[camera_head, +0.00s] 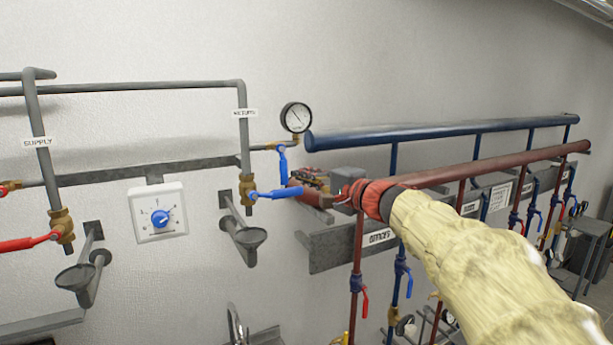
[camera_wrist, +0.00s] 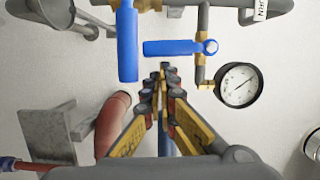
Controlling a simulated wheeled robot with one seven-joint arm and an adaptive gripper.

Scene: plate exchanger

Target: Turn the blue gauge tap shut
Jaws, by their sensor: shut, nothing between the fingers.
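The blue gauge tap (camera_head: 283,165) is a small lever on the thin pipe beside the round gauge. In the head view it hangs down from the pipe; in the wrist view the blue gauge tap (camera_wrist: 175,47) lies crosswise just beyond my fingertips. My gripper (camera_head: 297,180) is at the right of the lever in the head view. In the wrist view my gripper (camera_wrist: 165,70) has its fingers together with nothing between them. The tips look very close to the lever; I cannot tell whether they touch it. The white-faced gauge (camera_head: 296,117) also shows in the wrist view (camera_wrist: 238,85).
A larger blue lever (camera_head: 276,193) on a brass valve sits just below the tap, and shows in the wrist view (camera_wrist: 128,42). A blue pipe (camera_head: 430,133) and a red pipe (camera_head: 490,165) run to the right. A dial box (camera_head: 158,213) hangs at left.

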